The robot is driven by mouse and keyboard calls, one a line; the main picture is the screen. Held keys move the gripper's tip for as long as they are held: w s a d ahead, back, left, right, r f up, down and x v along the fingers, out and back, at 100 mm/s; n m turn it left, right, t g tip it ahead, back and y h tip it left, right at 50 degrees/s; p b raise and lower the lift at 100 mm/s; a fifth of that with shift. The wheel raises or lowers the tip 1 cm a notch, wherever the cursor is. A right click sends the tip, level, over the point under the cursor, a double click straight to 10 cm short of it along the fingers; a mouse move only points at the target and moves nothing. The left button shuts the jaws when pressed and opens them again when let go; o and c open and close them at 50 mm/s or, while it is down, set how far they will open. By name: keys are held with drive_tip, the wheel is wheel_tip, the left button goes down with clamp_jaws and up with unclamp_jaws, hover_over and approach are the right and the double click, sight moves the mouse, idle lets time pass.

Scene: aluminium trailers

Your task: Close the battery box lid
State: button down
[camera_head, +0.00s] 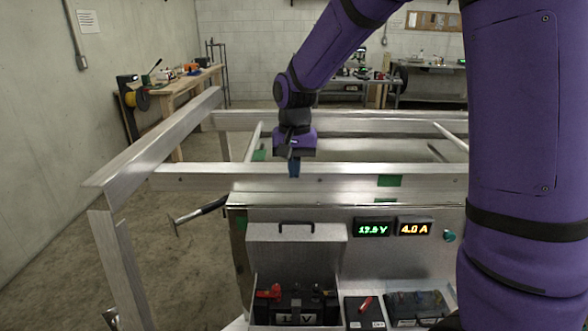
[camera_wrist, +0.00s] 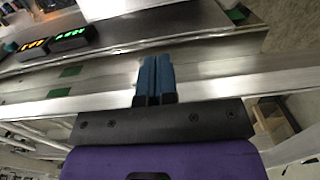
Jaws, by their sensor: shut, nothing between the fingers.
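The battery box (camera_head: 252,290) stands at the bottom centre of the head view, with a black battery (camera_head: 305,308) and a red clamp (camera_head: 270,292) inside. Its grey lid (camera_head: 297,252) is open and stands upright at the back of the box. A black handle (camera_head: 296,227) sits on the lid's top edge. My gripper (camera_head: 294,172) is beyond and above the lid, pointing down by the aluminium rail, apart from the lid. Its blue fingers are together and empty in the wrist view (camera_wrist: 155,76).
Aluminium trailer rails (camera_head: 340,178) run across behind the box. Two lit meters (camera_head: 394,228) stand right of the lid. Small open bins (camera_head: 365,312) stand right of the box. Workbenches (camera_head: 178,90) are far back.

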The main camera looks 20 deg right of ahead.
approach(293, 230)
drive_tip(key=w+d, duration=0.1)
drive_tip(key=w, duration=0.1)
drive_tip(key=f, duration=0.1)
drive_tip(key=s+f, duration=0.1)
drive_tip(key=shift+a+f, duration=0.15)
drive_tip(key=shift+f, duration=0.15)
drive_tip(key=shift+s+a+f, duration=0.2)
drive_tip(key=shift+s+f, duration=0.25)
drive_tip(key=shift+f, duration=0.05)
drive_tip(key=shift+s+a+f, duration=0.1)
drive_tip(key=shift+s+f, duration=0.05)
